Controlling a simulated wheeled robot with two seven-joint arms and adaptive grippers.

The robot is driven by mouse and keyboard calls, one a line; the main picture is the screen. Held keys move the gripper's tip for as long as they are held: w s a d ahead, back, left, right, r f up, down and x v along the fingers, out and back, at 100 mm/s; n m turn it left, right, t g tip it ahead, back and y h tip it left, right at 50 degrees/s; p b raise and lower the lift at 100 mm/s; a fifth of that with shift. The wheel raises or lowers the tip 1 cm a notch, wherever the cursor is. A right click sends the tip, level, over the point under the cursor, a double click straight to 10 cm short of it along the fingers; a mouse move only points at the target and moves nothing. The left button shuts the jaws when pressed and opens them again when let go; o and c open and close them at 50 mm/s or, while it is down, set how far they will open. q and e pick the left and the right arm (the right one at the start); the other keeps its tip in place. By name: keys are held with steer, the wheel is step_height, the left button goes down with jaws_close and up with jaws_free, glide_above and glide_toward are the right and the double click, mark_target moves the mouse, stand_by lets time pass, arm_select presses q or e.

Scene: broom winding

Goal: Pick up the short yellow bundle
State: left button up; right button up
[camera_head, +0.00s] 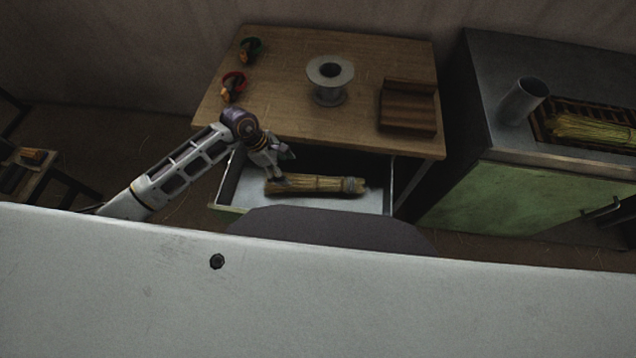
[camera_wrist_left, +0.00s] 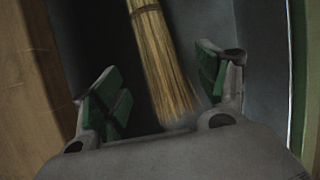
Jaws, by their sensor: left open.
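The short yellow bundle (camera_head: 318,185) lies lengthwise in the open drawer of the wooden table in the head view, with a pale binding near its right end. My left gripper (camera_head: 283,165) is over the bundle's left end, at the drawer. In the left wrist view the bundle (camera_wrist_left: 162,65) runs down between the two green-padded fingers of my left gripper (camera_wrist_left: 165,92). The fingers are open, with space on both sides of the bundle. Its far end is cut off at the top of that view. My right gripper is not in view.
The open drawer (camera_head: 376,202) has raised side walls. On the wooden table (camera_head: 290,50) stand a grey spool (camera_head: 330,80), a brown wooden block (camera_head: 407,107), and a green and a red item (camera_head: 233,86) at left. A green cabinet (camera_head: 500,200) with longer yellow straw (camera_head: 590,130) stands at right.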

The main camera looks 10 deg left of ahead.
mark_target(297, 179)
arm_select(q)
steer(key=shift+x, duration=2.8)
steer(key=shift+w+x, duration=0.2)
steer(key=shift+x, duration=2.35)
steer(key=shift+d, duration=0.1)
steer(key=shift+f+b, duration=0.25)
steer(key=shift+b, duration=0.15)
